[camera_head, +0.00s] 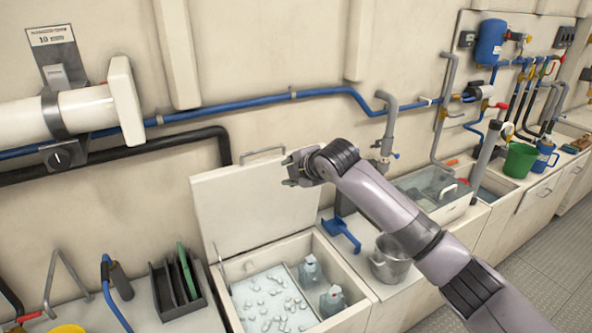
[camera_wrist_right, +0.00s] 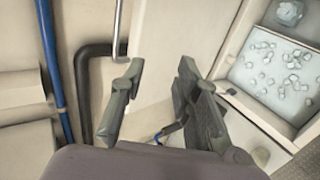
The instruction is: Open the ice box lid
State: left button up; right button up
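The ice box (camera_head: 356,308) has its white lid (camera_head: 236,205) standing raised against the back wall. A metal handle (camera_head: 262,152) shows on the lid's upper edge. Inside the box are ice cubes (camera_head: 268,300) and clear bottles (camera_head: 311,270). My right gripper (camera_head: 288,170) is in front of the lid's upper right part, near the handle. In the right wrist view its fingers (camera_wrist_right: 155,95) are spread apart with nothing between them. The handle's metal bar (camera_wrist_right: 118,30) shows beyond the fingers. My left gripper is in neither view.
A blue pipe (camera_head: 250,101) and a black hose (camera_head: 150,145) run along the wall behind the lid. A metal pot (camera_head: 390,262) and a blue scoop-like item (camera_head: 341,232) are right of the box. A dark rack (camera_head: 178,285) stands to its left.

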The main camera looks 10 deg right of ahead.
jog(key=v, duration=0.3)
jog(key=shift+s+r, duration=0.1)
jog(key=shift+s, duration=0.1)
jog(key=shift+c, duration=0.5)
